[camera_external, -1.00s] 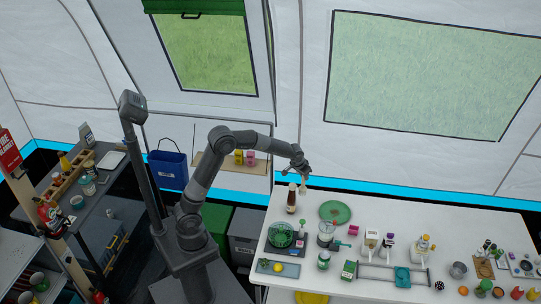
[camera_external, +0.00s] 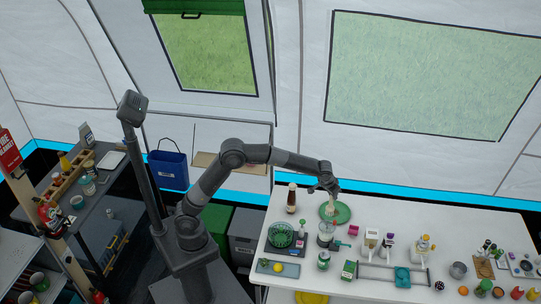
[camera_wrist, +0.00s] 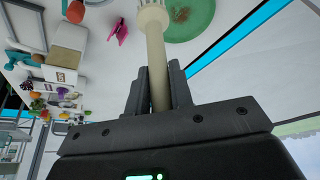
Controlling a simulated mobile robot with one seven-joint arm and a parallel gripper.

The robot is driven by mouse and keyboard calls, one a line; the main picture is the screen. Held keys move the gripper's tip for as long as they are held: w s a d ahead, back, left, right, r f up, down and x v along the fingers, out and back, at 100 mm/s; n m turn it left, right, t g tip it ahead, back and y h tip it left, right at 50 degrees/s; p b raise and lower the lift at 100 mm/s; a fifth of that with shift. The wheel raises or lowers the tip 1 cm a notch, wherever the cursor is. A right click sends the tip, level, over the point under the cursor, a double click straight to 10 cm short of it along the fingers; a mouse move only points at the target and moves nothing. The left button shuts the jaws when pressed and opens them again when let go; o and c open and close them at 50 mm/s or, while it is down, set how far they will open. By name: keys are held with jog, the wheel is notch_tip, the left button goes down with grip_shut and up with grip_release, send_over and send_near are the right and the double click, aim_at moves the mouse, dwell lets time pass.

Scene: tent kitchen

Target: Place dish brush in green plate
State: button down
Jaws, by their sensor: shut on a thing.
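My gripper (camera_external: 331,187) is over the left part of the green plate (camera_external: 343,213), which lies flat near the back edge of the white table. In the wrist view my gripper (camera_wrist: 158,78) is shut on the handle of the pale beige dish brush (camera_wrist: 153,32). The brush points away from the jaws, and its far end is cut off at the top of the picture. The green plate also shows in the wrist view (camera_wrist: 190,22), to the right of the brush. From outside, the brush is small and partly hidden, and I cannot tell whether it touches the plate.
A dark bottle (camera_external: 292,198) stands left of the plate. Several small items crowd the table's front. The back right of the table (camera_external: 450,222) is clear.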

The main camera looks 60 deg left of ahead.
jog(key=w+a+f, duration=0.7)
jog(key=w+f, duration=0.1)
jog(key=f, duration=0.2)
jog(key=shift+w+a+f, duration=0.2)
jog(key=shift+a+f, duration=0.1)
jog(key=shift+f, duration=0.2)
jog(key=c, duration=1.3)
grip_release()
